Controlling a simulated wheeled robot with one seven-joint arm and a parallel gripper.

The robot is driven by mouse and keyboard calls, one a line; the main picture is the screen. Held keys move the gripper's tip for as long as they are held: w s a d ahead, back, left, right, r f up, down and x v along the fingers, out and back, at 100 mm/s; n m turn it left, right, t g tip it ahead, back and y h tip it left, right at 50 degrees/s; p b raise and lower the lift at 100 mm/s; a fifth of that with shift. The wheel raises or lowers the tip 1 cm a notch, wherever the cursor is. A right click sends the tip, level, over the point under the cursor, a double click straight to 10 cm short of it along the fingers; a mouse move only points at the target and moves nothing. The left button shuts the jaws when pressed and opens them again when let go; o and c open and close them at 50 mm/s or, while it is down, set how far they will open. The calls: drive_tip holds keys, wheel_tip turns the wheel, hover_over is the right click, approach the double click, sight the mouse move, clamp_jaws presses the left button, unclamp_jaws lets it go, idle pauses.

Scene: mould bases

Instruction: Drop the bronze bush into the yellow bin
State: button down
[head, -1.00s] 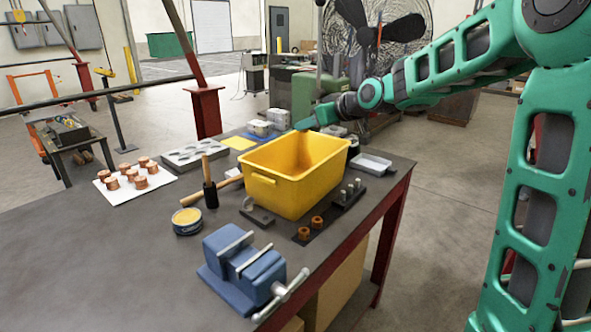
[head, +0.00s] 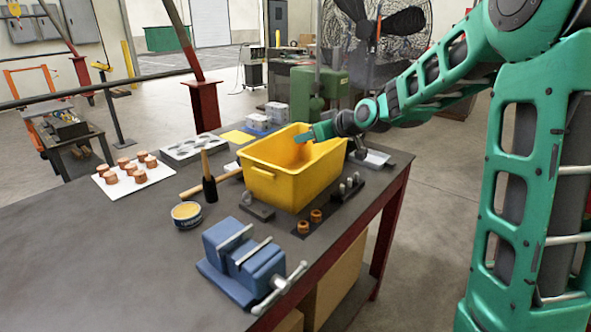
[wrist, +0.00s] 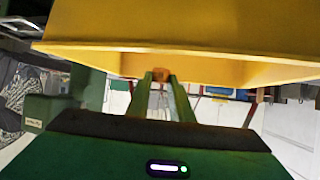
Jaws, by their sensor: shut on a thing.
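The yellow bin (head: 272,190) stands upright on the dark bench, its inside bare as far as I can see. My gripper (head: 299,138) reaches in from the right, its tips over the bin's far right part. In the wrist view, my gripper's fingers (wrist: 161,90) are shut on a small orange-brown piece, the bronze bush (wrist: 161,74). The yellow bin also fills the top of the wrist view (wrist: 190,30). The held bush is too small to make out in the head view.
Copper-coloured cylinders (head: 139,176) sit on a white sheet. The bench's front left is clear.

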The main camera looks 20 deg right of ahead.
drive_tip(key=c, duration=1.5)
unclamp_jaws()
drive_tip(key=v, duration=1)
drive_tip(key=shift+s+d+r, duration=0.1)
drive_tip(key=shift+s, duration=0.2)
drive_tip(key=s+d+f+m+g+h, duration=0.25)
drive_tip(key=s+d+f, duration=0.25)
drive_tip(key=s, duration=0.5)
drive_tip(key=s+d+f+m+g+h, duration=0.25)
drive_tip(key=s+d+f, duration=0.25)
drive_tip(key=s, duration=0.5)
drive_tip(key=s+d+f+m+g, duration=0.1)
drive_tip(key=s+m+g, duration=0.1)
drive_tip(key=s, duration=0.4)
drive_tip(key=s+f+m+g, duration=0.2)
drive_tip(key=s, duration=0.5)
drive_tip(key=s+d+f+m+g, duration=0.1)
drive_tip(key=s+m+g, duration=0.1)
drive_tip(key=s, duration=0.5)
drive_tip(key=shift+s+d+f, duration=0.1)
drive_tip(key=shift+d+f, duration=0.2)
drive_tip(key=shift+f, duration=0.05)
